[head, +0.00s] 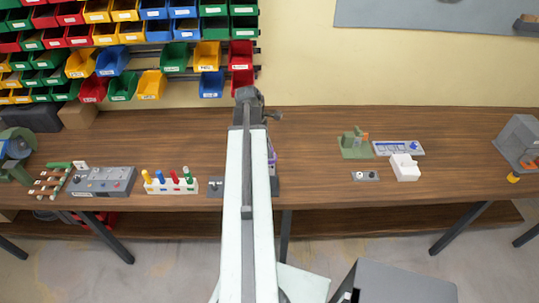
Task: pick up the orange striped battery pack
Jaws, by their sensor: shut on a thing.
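My arm reaches away from the camera over the middle of the workbench (315,150). My gripper (264,110) is the dark end beyond the pale arm link, seen from behind. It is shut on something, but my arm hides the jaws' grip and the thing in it. I cannot make out the orange striped battery pack in this view. A purple object (272,156) shows only as a narrow strip right of my arm; the rest of it is hidden.
Left of my arm are a rack with coloured pegs (171,182) and a grey panel box (103,181). Right are a green fixture (355,146), a white open box (405,168) and a grey machine (520,142). Wall bins (150,86) hang behind. Bench between arm and fixture is clear.

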